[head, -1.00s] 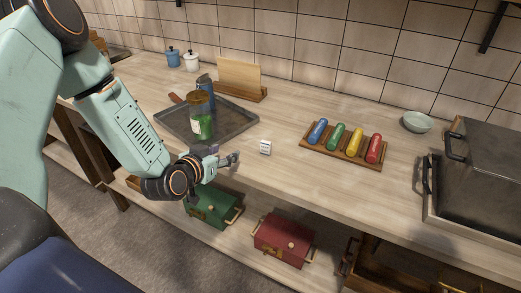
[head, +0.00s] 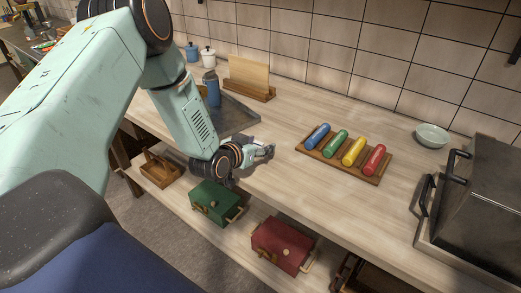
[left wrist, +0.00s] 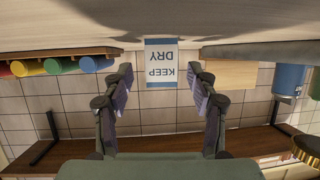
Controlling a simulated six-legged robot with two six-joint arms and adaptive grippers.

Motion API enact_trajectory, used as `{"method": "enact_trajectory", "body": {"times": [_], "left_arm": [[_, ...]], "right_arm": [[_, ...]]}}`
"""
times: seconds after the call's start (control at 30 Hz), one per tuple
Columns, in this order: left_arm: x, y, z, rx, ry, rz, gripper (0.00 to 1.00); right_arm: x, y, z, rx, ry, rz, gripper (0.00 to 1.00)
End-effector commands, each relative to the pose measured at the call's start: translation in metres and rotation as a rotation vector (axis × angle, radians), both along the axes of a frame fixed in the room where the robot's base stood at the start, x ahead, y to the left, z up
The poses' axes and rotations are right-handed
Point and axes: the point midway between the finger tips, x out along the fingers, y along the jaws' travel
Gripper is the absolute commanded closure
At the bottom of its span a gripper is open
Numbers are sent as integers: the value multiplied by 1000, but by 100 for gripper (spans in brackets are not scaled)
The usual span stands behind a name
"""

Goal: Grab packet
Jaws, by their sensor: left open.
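The packet (left wrist: 161,58), small and white with a blue edge and "KEEP DRY" printed on it, shows upside down in the left wrist view. It stands on the counter, between the fingers in that picture and seemingly a little beyond their tips. In the head view my gripper hides it. My left gripper (head: 264,151) is low over the front part of the counter. In the left wrist view the left gripper (left wrist: 160,76) is open, with one finger on each side of the packet and visible gaps between. My right gripper is not in view.
A wooden rack (head: 342,167) of coloured rollers lies right of the gripper. A dark tray (head: 236,117) with a blue bottle (head: 211,92) is behind the arm. A wooden holder (head: 250,88) stands near the wall. Green (head: 214,202) and red (head: 282,246) boxes sit below the counter.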

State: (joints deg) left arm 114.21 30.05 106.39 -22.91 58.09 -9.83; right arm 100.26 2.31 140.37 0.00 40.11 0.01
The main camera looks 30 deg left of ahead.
Motion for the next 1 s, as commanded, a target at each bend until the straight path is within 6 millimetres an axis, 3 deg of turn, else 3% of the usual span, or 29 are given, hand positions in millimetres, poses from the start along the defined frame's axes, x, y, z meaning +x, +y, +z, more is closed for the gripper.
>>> {"method": "enact_trajectory", "body": {"times": [0.33,0.83,1.0], "left_arm": [[5,2,-2,-1,0,0,42],[7,-1,-3,-1,1,2,85],[8,-2,-2,-1,0,0,86]], "right_arm": [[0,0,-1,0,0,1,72],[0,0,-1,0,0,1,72],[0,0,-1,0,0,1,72]]}}
